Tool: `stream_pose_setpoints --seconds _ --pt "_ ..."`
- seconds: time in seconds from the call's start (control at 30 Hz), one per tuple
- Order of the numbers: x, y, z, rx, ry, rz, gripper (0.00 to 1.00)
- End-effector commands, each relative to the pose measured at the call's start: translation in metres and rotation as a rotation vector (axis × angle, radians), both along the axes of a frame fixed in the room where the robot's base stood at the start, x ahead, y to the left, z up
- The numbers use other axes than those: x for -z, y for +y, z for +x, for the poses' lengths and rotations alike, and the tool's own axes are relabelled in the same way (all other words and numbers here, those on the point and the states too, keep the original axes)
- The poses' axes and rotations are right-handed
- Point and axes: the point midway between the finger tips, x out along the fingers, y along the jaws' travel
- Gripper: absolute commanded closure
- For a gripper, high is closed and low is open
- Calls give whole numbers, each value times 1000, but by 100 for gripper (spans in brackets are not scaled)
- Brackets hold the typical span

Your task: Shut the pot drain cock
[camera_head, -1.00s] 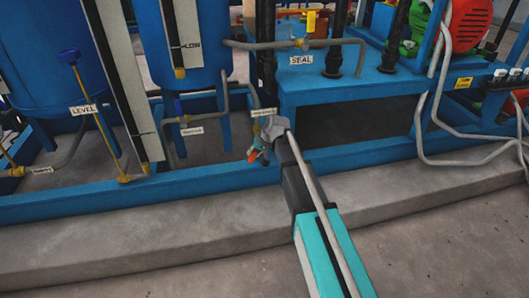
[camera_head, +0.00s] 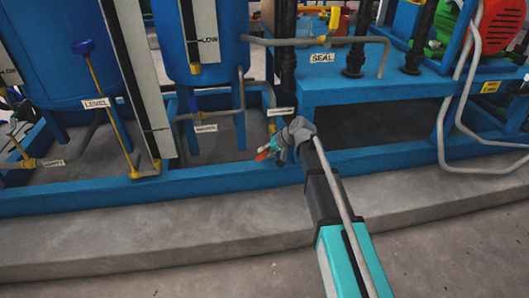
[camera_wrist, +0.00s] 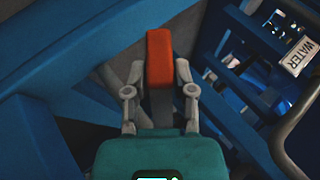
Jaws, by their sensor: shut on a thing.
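The wrist view shows a red-orange lever handle (camera_wrist: 158,48) on a grey stem, standing upright between the two grey fingers of my gripper (camera_wrist: 160,76). The fingers are closed on the handle from both sides. In the head view, my gripper (camera_head: 272,151) is low by the blue frame rail, below the right end of the piping under the second blue tank. A small red-orange bit of the handle (camera_head: 263,154) shows at its tip. I take this handle to be the drain cock. Its body and port are mostly hidden, and no label on it is readable.
A blue base rail (camera_head: 190,181) runs along the front. Yellow-fitted piping and a LEVEL tag (camera_head: 96,103) are at left. A SEAL tag (camera_head: 322,57) is on the blue bench. The wrist view shows a WATER tag (camera_wrist: 299,54). Open concrete floor lies in front.

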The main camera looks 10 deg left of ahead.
Motion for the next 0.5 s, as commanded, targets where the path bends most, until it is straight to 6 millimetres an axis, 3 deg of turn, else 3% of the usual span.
stream_pose_setpoints --seconds 0.27,0.3,0.47,0.5 --pt "0 2 -4 -6 2 -1 100" --pt "0 3 -5 -7 2 -1 62" --pt "0 5 -5 -10 2 -1 33" --pt "0 5 -5 -11 1 -1 31"
